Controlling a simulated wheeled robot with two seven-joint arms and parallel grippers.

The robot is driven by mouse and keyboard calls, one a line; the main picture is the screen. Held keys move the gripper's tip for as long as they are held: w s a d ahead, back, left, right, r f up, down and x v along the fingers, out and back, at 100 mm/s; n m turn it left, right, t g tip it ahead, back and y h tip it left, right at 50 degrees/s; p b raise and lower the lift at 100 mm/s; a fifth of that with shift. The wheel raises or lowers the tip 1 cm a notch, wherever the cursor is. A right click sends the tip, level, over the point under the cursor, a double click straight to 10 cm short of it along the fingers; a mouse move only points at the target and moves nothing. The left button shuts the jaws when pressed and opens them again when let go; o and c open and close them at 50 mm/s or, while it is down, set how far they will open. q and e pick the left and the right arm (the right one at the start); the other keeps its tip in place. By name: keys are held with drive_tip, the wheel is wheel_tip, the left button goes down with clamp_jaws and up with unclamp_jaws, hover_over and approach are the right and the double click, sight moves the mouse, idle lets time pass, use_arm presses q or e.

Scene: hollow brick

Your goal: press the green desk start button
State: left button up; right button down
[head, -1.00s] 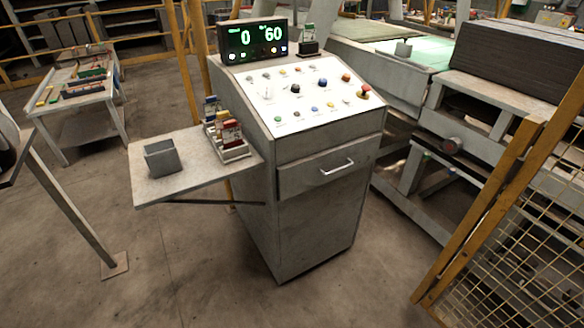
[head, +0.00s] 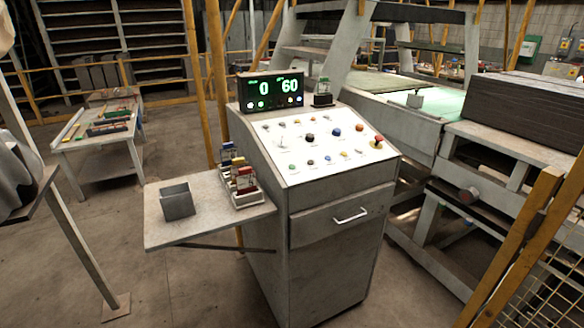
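The control desk (head: 330,240) stands in the middle of the head view, a grey cabinet with a sloped white panel (head: 320,165) carrying several coloured buttons and knobs. A green button (head: 292,167) sits at the panel's lower left corner; its label is too small to read. A display (head: 271,91) on top of the desk shows 0 and 60 in green digits. Neither of my grippers is in view.
A side shelf (head: 215,215) juts left from the desk, holding a grey open box (head: 178,201) and a rack of small coloured items (head: 241,183). A yellow-framed mesh fence (head: 530,265) stands at right. A work table (head: 103,140) stands at left. The floor before the desk is clear.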

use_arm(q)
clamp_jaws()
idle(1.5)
